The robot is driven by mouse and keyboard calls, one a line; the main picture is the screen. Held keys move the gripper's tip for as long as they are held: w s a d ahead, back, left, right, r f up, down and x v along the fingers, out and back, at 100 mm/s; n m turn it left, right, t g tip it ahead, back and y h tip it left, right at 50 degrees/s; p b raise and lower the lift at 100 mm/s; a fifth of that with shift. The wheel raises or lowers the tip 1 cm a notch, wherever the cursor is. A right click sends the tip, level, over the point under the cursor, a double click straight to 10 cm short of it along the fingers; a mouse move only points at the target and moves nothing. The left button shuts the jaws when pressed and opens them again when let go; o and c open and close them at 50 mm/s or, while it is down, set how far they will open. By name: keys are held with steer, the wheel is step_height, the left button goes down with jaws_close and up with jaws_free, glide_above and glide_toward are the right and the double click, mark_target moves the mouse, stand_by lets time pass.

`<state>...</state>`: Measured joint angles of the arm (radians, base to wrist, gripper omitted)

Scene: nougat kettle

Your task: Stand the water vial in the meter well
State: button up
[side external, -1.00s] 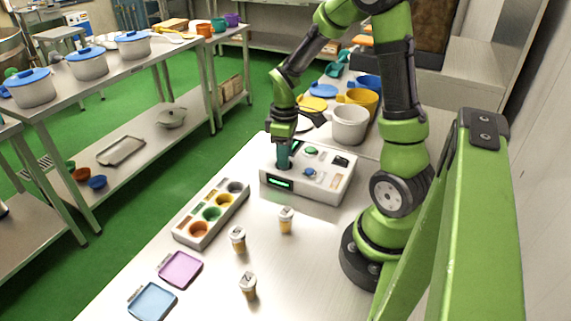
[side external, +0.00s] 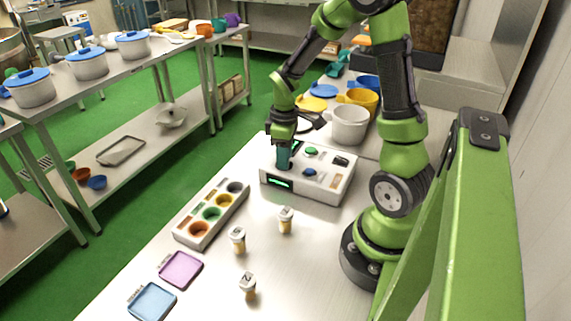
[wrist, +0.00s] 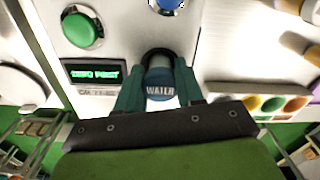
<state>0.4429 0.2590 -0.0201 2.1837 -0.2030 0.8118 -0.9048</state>
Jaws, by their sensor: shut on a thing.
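My gripper (wrist: 158,95) is shut on the water vial (wrist: 159,84), whose blue cap reads WATER in the wrist view. The vial is between the teal fingers, at the dark round meter well (wrist: 157,54) of the white meter. How deep it sits in the well cannot be told. In the side view, my gripper (side external: 284,158) is low over the left part of the meter (side external: 318,186), and the fingers hide the vial. The meter's green-lit display (wrist: 95,73) seems to read ZERO FIRST.
The meter has a green button (wrist: 82,28) and a blue button (wrist: 168,4). A rack with coloured wells (side external: 211,214) stands left of it. Several capped vials (side external: 286,220) stand in front. A pink tray (side external: 180,269) and a blue tray (side external: 152,301) lie nearer.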

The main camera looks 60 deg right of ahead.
steer(key=shift+f, duration=0.3)
steer(key=o, duration=0.7)
steer(key=shift+o, duration=0.2)
steer(key=shift+r, duration=5.55)
steer(key=shift+f+m, duration=0.2)
steer(key=shift+m, duration=0.5)
steer(key=s+a+r+m+t+y, duration=0.1)
steer(key=s+a+r+m+t, duration=0.1)
steer(key=a, duration=0.7)
steer(key=s+a+r+m+t+y, duration=0.1)
steer(key=s+a+r+m+t, duration=0.2)
steer(key=a, duration=0.6)
step_height(320, 180, up, 4)
steer(key=shift+s+f+t, duration=0.25)
steer(key=shift+s+t, duration=0.15)
steer(key=shift+t, duration=0.7)
